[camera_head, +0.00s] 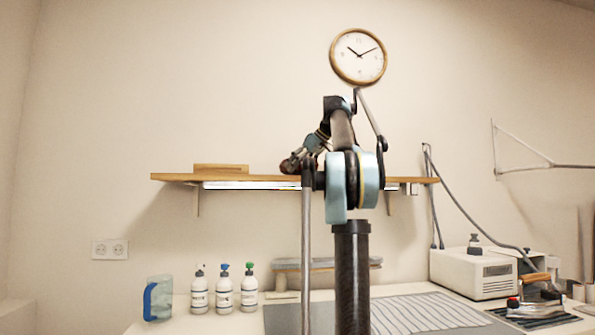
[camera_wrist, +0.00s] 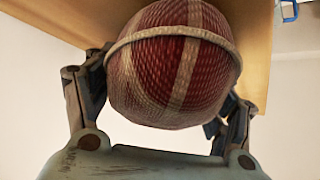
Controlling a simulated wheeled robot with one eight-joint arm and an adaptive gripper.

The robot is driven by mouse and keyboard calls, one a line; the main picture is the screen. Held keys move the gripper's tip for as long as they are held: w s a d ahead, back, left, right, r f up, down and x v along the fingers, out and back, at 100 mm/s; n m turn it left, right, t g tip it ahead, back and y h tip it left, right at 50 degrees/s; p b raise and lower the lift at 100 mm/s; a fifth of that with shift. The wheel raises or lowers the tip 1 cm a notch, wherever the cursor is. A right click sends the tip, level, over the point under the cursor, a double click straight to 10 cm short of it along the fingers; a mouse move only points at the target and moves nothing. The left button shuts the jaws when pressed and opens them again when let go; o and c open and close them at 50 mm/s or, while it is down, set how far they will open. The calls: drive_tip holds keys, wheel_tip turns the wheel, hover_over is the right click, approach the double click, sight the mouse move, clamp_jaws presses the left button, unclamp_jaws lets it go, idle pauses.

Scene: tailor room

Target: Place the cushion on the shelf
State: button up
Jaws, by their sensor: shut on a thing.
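The cushion (camera_wrist: 150,75) is round, dark red with beige bands and a beige rim, and fills the upper middle of the wrist view. My gripper (camera_wrist: 168,92) is shut on it, with one dark finger at each side; the contact points are partly hidden behind the cushion. The wooden shelf (camera_head: 168,177) is mounted on the wall in the head view. It also shows behind the cushion in the wrist view (camera_wrist: 256,60). In the head view my gripper (camera_head: 299,158) is at about shelf height, partly hidden by my arm. Whether the cushion touches the shelf I cannot tell.
A flat wooden block (camera_head: 221,168) lies on the shelf's left part. Below, the table holds several bottles (camera_head: 223,292), a blue-sided container (camera_head: 158,299), a small ironing board (camera_head: 288,265) and a white machine (camera_head: 472,273). A clock (camera_head: 358,56) hangs above.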

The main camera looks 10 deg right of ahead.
drive_tip(key=shift+f, duration=0.2)
idle(0.3)
drive_tip(key=o, duration=1.7)
drive_tip(key=v, duration=1.1)
drive_tip(key=shift+s+d+r, duration=0.1)
drive_tip(key=shift+d+r, duration=0.1)
drive_tip(key=shift+s+r, duration=0.1)
